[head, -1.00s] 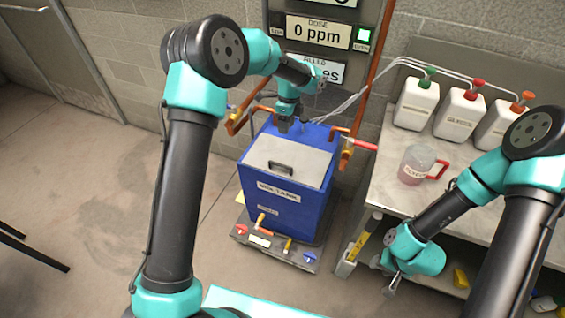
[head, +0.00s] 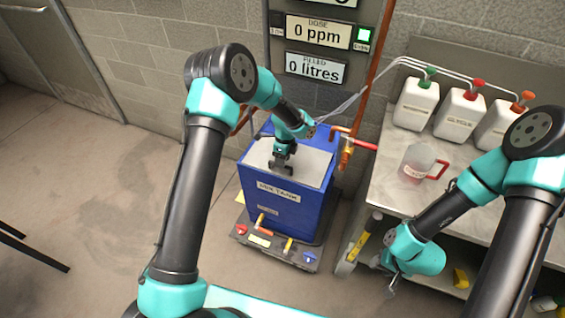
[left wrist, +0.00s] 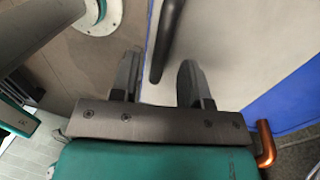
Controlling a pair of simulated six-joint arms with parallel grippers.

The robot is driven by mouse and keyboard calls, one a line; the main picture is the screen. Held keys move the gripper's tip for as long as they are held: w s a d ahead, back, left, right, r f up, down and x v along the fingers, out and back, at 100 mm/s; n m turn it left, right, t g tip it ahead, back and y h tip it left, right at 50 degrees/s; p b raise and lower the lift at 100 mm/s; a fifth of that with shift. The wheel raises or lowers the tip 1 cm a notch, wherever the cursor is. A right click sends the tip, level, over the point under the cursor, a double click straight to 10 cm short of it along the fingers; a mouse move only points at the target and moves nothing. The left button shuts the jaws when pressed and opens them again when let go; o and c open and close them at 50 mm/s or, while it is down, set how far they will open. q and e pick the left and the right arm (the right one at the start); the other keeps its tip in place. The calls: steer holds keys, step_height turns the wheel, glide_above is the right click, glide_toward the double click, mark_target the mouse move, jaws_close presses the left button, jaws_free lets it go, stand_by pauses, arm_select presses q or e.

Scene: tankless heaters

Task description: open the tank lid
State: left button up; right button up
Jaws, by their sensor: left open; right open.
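The grey lid (left wrist: 232,40) fills the right side there. My right gripper (head: 392,285) is open and empty, low beside the bench, seen small.
Copper pipes and a red-handled valve (head: 362,145) stand at the tank's right rear. The bench (head: 385,200) at right carries a jug (head: 414,163) and several white bottles (head: 416,102). A base with small valves (head: 275,247) lies at the tank's front.

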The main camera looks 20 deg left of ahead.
arm_select(q)
steer(key=shift+s+f, duration=0.15)
steer(key=shift+f, duration=0.65)
steer(key=shift+c, duration=0.2)
jaws_close()
